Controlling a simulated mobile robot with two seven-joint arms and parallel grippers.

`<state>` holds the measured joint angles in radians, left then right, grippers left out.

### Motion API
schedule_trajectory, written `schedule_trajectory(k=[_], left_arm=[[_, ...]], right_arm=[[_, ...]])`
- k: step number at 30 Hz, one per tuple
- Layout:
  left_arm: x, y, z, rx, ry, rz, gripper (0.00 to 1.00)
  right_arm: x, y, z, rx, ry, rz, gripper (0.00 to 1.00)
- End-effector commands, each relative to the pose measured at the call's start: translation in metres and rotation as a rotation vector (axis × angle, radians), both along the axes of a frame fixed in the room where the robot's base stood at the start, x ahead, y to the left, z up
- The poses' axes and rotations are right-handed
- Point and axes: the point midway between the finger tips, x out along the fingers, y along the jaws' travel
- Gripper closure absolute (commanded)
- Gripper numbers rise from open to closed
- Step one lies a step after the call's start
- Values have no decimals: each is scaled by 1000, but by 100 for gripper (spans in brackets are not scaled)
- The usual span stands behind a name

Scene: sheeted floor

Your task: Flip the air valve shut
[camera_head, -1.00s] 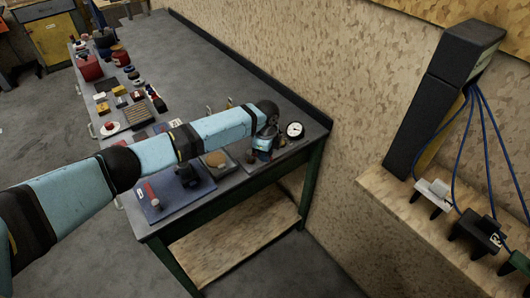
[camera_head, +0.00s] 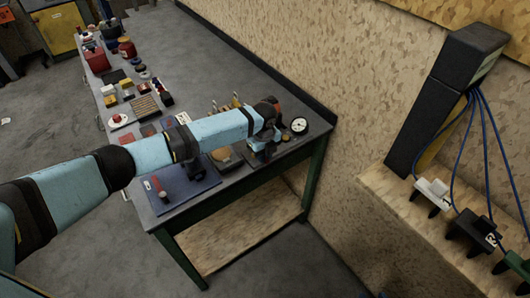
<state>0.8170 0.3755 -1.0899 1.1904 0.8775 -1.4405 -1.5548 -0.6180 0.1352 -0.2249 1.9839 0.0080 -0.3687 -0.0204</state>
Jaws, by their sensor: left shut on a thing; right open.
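My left arm reaches in from the left over the workbench, and its wrist bends down at the bench's near right corner. My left gripper (camera_head: 260,154) is low there, shut on a small part beside the round white-faced gauge (camera_head: 299,125). That part appears to be the air valve, but the gripper and wrist hide it, so its handle position cannot be told. My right gripper is not in view.
The workbench (camera_head: 215,72) carries a blue plate (camera_head: 185,193) with a red-handled piece (camera_head: 160,188), a board with a round tan piece (camera_head: 222,155), and several small items farther back. The wall is close on the right. A shelf (camera_head: 405,215) holds cabled clamps.

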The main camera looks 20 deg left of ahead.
Motion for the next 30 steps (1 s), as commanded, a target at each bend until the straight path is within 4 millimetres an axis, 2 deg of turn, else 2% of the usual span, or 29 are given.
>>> schedule_trajectory(k=[12,13,15,16,25,30], left_arm=[[0,0,1,-1,-1,-8,100],[0,0,1,-1,-1,-8,74],[0,0,1,-1,-1,-8,58],[0,0,1,-1,-1,-7,55],[0,0,2,0,0,-6,55],[1,0,20,-1,-3,-7,55]], right_arm=[[1,1,4,3,-6,0,57],[1,1,4,3,-6,0,57],[1,1,4,3,-6,0,57],[1,1,4,3,-6,0,57],[1,1,3,3,-5,0,57],[0,1,0,3,-3,1,57]])
